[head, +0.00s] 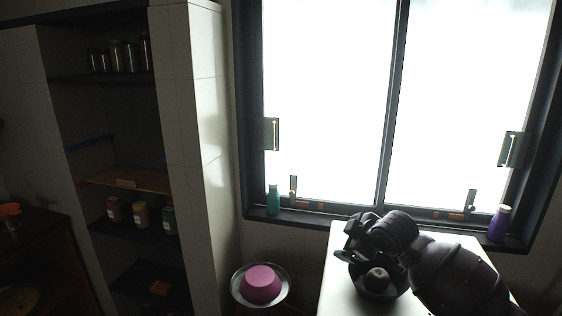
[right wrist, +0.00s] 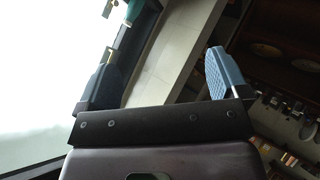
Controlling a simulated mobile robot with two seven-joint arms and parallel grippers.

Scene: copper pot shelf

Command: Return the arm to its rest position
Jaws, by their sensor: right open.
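My right arm (head: 455,275) comes in from the lower right in the head view. My left gripper is not in view.
A pink bowl (head: 262,284) sits in a metal dish. A teal bottle (head: 273,199) and purple bottle (head: 499,224) stand on the windowsill. Dark shelves (head: 130,185) are left.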

